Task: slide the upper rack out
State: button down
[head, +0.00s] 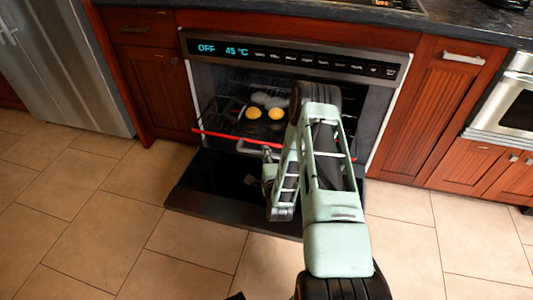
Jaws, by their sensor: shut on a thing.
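The oven (218,62) is open, with its dark door (200,185) folded down in front. The upper rack (225,132) is a wire rack with a red front edge, which sits at the oven's opening. My gripper (248,149) is at this front edge, left of my green arm, and is shut on the rack. My arm hides the right part of the rack and some of the gripper. The exact grip on the edge is too small to make out.
Two round yellow food items (253,113) lie on a rack inside, with paler pieces (268,100) behind them. Wooden cabinets (455,110) flank the oven, and a steel appliance (60,65) stands at left. The tiled floor (130,225) in front is clear.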

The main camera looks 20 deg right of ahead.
jog(key=shift+s, duration=0.3)
jog(key=c, duration=1.9)
grip_release()
jog(key=shift+a, duration=0.1)
jog(key=v, duration=1.2)
jog(key=shift+r, duration=0.1)
